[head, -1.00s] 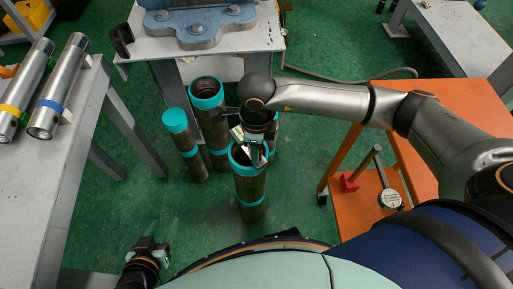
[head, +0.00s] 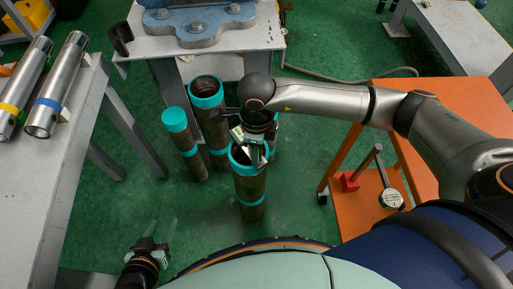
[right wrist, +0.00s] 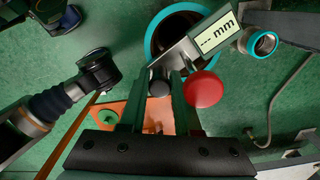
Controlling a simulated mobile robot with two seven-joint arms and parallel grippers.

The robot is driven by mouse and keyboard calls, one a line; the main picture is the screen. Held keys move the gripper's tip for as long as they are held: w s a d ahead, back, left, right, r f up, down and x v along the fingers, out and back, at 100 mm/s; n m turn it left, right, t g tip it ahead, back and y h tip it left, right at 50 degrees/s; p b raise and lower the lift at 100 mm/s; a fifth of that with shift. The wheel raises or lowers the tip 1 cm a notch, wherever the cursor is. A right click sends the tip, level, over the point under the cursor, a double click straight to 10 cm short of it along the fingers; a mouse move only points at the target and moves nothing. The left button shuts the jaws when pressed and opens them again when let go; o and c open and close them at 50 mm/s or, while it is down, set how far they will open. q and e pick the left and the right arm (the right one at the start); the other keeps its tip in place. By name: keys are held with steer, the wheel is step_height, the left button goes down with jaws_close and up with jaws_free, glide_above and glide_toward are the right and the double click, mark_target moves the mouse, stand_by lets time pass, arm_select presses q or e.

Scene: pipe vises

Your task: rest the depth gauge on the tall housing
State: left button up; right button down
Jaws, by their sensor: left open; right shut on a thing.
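The depth gauge (right wrist: 220,35), a silver bar with a "--- mm" display, a red knob (right wrist: 203,89) and a black knob, is in my right gripper (right wrist: 158,100). In the head view the gauge (head: 238,133) shows at the mouth of the front teal-ringed pipe housing (head: 250,185), partly hidden by my right wrist. In the right wrist view a wide teal-rimmed opening (right wrist: 152,40) lies behind the gauge; contact cannot be told. Other upright housings (head: 207,92) stand behind and to the left; which is the tall one is unclear. My left gripper (head: 150,250) is open, empty, low at the left.
An orange cart (head: 400,100) at right carries a red block (head: 349,182) and a round dial gauge (head: 391,198). A grey bench (head: 60,190) at left bears two steel cylinders (head: 57,85). A vise table (head: 250,40) stands behind the housings. Green floor is free in front.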

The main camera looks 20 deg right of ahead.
steer(key=c, duration=0.5)
jaws_free()
steer(key=shift+c, duration=0.2)
steer(key=shift+f, duration=0.1)
steer(key=shift+r+p, duration=2.35)
steer(key=shift+r, duration=1.2)
